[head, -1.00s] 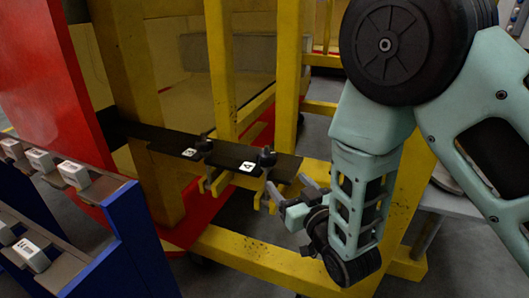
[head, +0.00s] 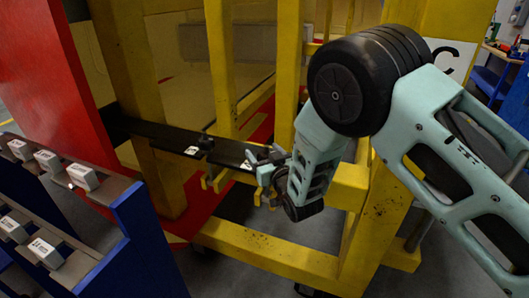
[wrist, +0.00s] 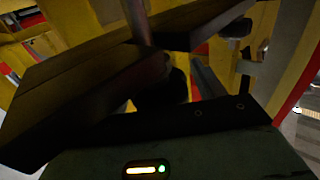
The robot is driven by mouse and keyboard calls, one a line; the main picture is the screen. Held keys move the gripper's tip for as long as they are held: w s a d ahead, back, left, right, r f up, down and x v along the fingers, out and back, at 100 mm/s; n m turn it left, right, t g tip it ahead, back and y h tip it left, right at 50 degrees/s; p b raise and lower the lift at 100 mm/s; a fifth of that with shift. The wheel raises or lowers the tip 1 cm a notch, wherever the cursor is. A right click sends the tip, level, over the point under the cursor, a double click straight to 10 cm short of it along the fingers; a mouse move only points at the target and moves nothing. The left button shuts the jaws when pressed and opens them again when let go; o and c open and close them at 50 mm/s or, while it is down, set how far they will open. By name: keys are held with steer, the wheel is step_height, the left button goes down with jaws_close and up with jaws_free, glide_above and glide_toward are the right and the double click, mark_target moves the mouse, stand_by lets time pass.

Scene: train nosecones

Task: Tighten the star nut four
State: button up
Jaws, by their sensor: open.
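The label for four (head: 246,166) lies on the black bar (head: 165,138), just left of my gripper (head: 264,158). My open gripper is at the bar's right end, where star nut four stands. In the head view the fingers and wrist hide most or all of that nut. In the wrist view a dark rounded shape (wrist: 165,88) shows between the finger parts; it is likely the nut, but it is too dark to be sure. I cannot tell whether the fingers touch it.
Another black star nut (head: 206,142) stands on the bar beside label three (head: 192,150). Yellow posts (head: 222,75) rise behind the bar, and a yellow beam (head: 270,255) runs below. A blue rack (head: 140,235) with small white labelled blocks (head: 83,177) is at the left.

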steer(key=c, duration=1)
steer(key=shift+f+b, duration=0.15)
steer(key=shift+b, duration=0.3)
steer(key=m+t+h+b, duration=0.1)
steer(key=h+b, duration=0.1)
steer(key=shift+f+m+h, duration=0.1)
steer(key=shift+m+h, duration=0.2)
steer(key=shift+m, duration=0.1)
steer(key=shift+w+d+r+m+t+h+b, duration=0.1)
steer(key=shift+d+r+m+t+h+b, duration=0.1)
steer(key=shift+m+h+b, duration=0.7)
steer(key=shift+d+r+m+t+h+b, duration=0.15)
steer(key=shift+m+h+b, duration=0.3)
steer(key=shift+h, duration=0.75)
steer(key=shift+f, duration=0.1)
steer(key=o, duration=1)
